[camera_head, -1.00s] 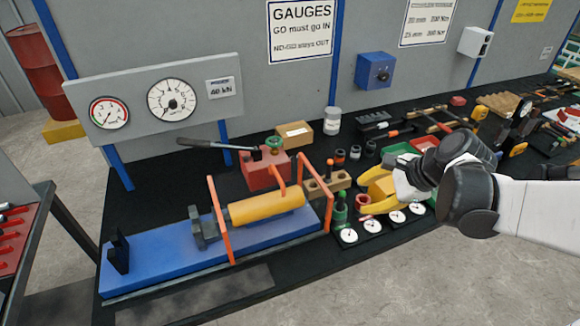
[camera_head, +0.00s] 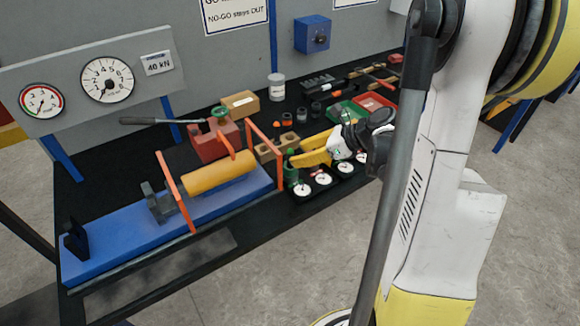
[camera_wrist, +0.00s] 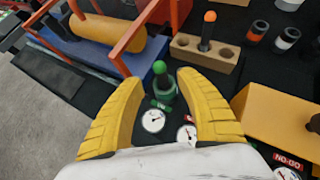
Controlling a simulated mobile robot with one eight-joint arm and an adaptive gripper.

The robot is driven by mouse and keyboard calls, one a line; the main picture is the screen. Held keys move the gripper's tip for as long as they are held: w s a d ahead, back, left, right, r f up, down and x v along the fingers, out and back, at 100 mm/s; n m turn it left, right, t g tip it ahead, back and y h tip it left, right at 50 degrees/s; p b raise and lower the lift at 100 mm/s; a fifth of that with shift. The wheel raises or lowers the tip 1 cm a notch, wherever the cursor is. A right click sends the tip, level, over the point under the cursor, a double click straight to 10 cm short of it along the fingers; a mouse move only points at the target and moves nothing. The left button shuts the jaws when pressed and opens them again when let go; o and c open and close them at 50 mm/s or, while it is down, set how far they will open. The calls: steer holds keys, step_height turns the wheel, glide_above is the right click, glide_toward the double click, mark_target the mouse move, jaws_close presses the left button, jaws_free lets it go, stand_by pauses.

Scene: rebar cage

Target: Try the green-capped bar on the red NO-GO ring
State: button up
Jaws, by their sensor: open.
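The green-capped bar (camera_wrist: 160,69) stands upright in a green ring fixture (camera_wrist: 164,90), with a green label at its foot. The bar's cap also shows in the head view (camera_head: 289,154). My gripper (camera_wrist: 162,82) is open, its two yellow fingers spread to either side of the bar in the wrist view. It is empty, and I see no contact with the bar. In the head view my gripper (camera_head: 298,150) reaches in from the right beside the bar. A red NO-GO label (camera_wrist: 288,161) shows at the lower right; I cannot make out the red ring now.
White dial gauges (camera_head: 303,189) line the bench front. A yellow cylinder in an orange frame (camera_head: 220,172) lies left.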

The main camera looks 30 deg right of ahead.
mark_target(290, 157)
steer(key=b+x, duration=0.1)
steer(key=x, duration=0.3)
steer(key=shift+w+f, duration=0.15)
steer(key=shift+w, duration=0.05)
steer(key=shift+c, duration=0.5)
jaws_close()
steer(key=shift+s, duration=0.1)
